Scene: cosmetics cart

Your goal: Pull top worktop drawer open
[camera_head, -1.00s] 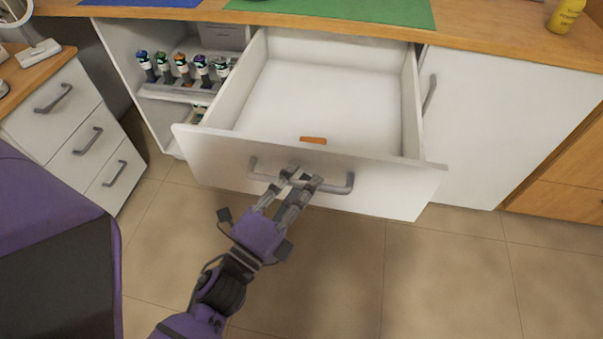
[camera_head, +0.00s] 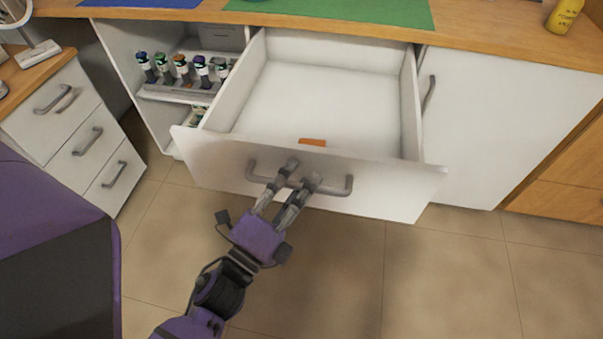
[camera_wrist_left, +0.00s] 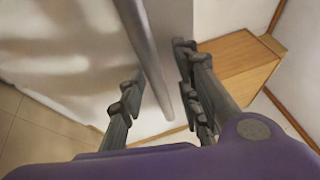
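The white worktop drawer (camera_head: 330,95) under the wooden worktop stands pulled far out, with its inside in view. Its grey bar handle (camera_head: 338,190) is on the front panel. My left gripper (camera_head: 303,170) is at the middle of this handle. In the left wrist view its fingers (camera_wrist_left: 158,72) are apart, one on each side of the handle bar (camera_wrist_left: 148,50), with gaps showing beside the bar. The gripper is open. My right gripper is not in view.
A small orange item (camera_head: 312,142) shows at the drawer's front. Left are an open compartment with several bottles (camera_head: 181,69) and a white drawer unit (camera_head: 75,130). A closed white door (camera_head: 490,120) is at the right. The tiled floor (camera_head: 450,270) in front is clear.

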